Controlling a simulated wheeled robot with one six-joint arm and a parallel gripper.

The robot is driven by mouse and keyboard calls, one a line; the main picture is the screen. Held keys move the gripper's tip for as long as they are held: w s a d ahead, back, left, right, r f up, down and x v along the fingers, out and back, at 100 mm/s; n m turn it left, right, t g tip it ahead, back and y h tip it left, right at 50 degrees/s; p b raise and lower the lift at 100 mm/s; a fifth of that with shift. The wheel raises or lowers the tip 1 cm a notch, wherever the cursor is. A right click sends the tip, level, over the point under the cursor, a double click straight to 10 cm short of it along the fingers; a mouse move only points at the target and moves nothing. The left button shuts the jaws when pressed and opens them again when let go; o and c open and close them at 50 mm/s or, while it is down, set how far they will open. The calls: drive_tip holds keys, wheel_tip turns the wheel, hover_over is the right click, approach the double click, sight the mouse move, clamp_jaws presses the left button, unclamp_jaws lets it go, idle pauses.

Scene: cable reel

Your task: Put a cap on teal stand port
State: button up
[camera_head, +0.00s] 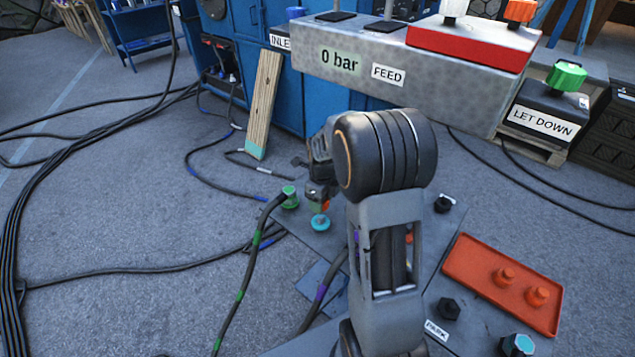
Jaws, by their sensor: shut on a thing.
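My gripper (320,201) is at the end of my arm, left of the arm's big dark joint. It is shut on a small orange cap (326,206), only partly visible between the fingers. Just below it is a round teal port (320,222) on the grey stand plate (300,226). The cap looks right above the port; I cannot tell whether they touch. A second teal-topped fitting (517,345) stands at the bottom right.
A green-ended hose (262,235) sits in a green fitting (290,197) close left of my gripper. Black knobs (443,204) (449,308) stand on the plate. A grey box (400,75) marked "0 bar" and "FEED" is behind. Cables lie over the floor at left.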

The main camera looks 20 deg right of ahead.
sight(322, 218)
drive_tip(key=shift+w+d+r+m, duration=0.2)
drive_tip(key=shift+w+r+m, duration=0.15)
drive_tip(key=shift+m, duration=0.45)
drive_tip(key=shift+f, duration=0.15)
wheel_tip(322, 218, down, 6)
drive_tip(key=b, duration=0.5)
drive_tip(key=shift+f+b, duration=0.2)
drive_tip(key=shift+b, duration=0.1)
drive_tip(key=shift+f+b, duration=0.55)
drive_tip(key=shift+f, duration=0.45)
drive_tip(key=shift+f, duration=0.25)
drive_tip(key=o, duration=1.1)
wheel_tip(322, 218, up, 14)
drive_tip(key=p, duration=0.3)
drive_tip(key=shift+f, duration=0.1)
